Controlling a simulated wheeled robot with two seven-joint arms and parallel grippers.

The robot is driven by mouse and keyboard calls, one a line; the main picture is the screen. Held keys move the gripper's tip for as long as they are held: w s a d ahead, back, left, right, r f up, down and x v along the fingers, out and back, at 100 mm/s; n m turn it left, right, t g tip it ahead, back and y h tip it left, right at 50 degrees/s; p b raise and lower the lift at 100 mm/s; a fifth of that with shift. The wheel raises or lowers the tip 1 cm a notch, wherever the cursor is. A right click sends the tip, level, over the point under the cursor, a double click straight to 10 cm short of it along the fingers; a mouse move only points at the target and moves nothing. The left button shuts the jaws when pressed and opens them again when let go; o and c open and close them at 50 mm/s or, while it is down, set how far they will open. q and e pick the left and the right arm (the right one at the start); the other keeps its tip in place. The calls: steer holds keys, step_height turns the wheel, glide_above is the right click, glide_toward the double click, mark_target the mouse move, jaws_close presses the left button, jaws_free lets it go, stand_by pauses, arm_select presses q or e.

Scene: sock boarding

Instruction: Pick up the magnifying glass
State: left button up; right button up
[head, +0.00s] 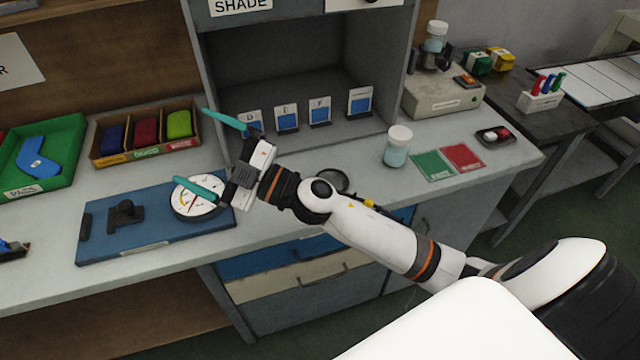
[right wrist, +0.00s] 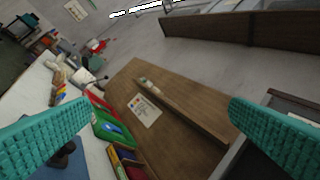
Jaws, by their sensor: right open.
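The magnifying glass (head: 334,179) appears as a dark-rimmed round lens lying on the grey counter in the head view, just behind my right forearm. The arm hides part of it, and I cannot make out its handle for certain. My right gripper (head: 192,148) is open and empty, its teal fingers spread and pointing left, above the counter and well to the left of the lens. The same fingers show wide apart in the right wrist view (right wrist: 160,107), where I see no magnifying glass. My left gripper is not in view.
A white dial gauge (head: 197,203) on a blue board (head: 160,240) is below my right gripper. A grey booth (head: 300,85) with several cards stands behind. A lidded jar (head: 397,147) and green and red swatches (head: 433,166) lie right of the lens.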

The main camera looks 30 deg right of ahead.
steer(key=a+n+g+y, duration=0.3)
steer(key=n+g, duration=0.3)
steer(key=n+g+h, duration=0.2)
steer(key=g+h, duration=0.8)
steer(key=h, duration=0.8)
glide_above(331, 180)
step_height(331, 180, down, 15)
steer(key=shift+w+d+r+p, duration=0.1)
steer(key=shift+w+r+p, duration=0.05)
steer(key=shift+p, duration=0.2)
steer(key=f, duration=0.3)
steer(key=f+p, duration=0.1)
steer(key=shift+s+f, duration=0.3)
steer(key=shift+f, duration=0.5)
steer(key=shift+w, duration=0.1)
